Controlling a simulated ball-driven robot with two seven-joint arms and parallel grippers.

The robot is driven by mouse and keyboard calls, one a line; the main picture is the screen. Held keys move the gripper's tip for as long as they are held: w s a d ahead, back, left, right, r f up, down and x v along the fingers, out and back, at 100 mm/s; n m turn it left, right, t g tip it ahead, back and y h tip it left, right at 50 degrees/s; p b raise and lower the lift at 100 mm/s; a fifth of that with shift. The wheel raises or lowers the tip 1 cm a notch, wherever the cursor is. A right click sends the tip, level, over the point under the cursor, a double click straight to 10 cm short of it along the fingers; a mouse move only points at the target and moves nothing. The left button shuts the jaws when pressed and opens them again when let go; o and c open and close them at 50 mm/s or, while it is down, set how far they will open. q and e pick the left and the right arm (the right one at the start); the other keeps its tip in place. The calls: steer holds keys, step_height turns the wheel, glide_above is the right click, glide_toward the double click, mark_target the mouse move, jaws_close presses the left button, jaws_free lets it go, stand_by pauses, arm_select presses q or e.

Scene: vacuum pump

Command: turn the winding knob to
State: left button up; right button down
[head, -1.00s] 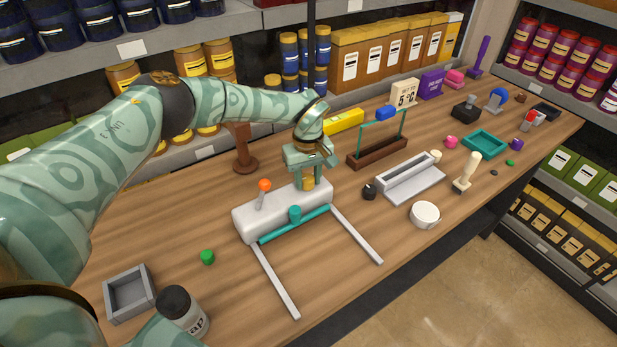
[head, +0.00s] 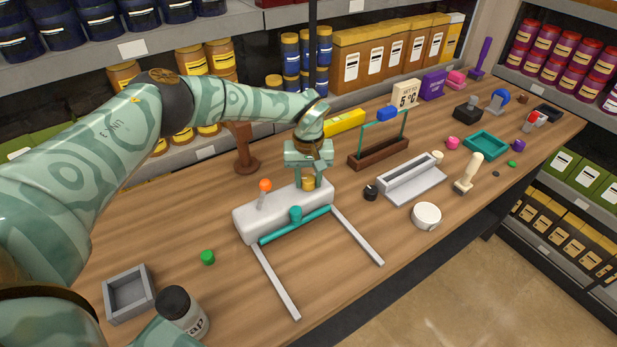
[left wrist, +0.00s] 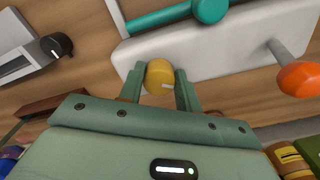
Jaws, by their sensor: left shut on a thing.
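The winding knob (head: 309,183) is a short brass-yellow cylinder on the right end of a white rounded body (head: 250,217). My left gripper (head: 312,180) reaches down over it from behind. In the left wrist view the knob (left wrist: 160,77) sits between the two green fingers, with a small pale mark on its face toward the lower right. The fingers are shut on it. Part of the knob's side is hidden by the fingers. A sign (head: 404,94) at the back reads "SET TO 5 °C". My right gripper is not in view.
An orange-tipped lever (head: 265,186) and a teal bar (head: 293,225) are on the white body. Two grey rails (head: 275,282) run forward from it.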

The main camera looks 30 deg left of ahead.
mark_target(308, 179)
arm_select(q)
steer(key=shift+w+r, duration=0.15)
steer(key=shift+r, duration=0.05)
steer(key=o, duration=0.8)
steer(key=shift+o, duration=0.8)
steer(key=shift+f, duration=0.1)
step_height(308, 179, up, 16)
steer(key=p, duration=0.1)
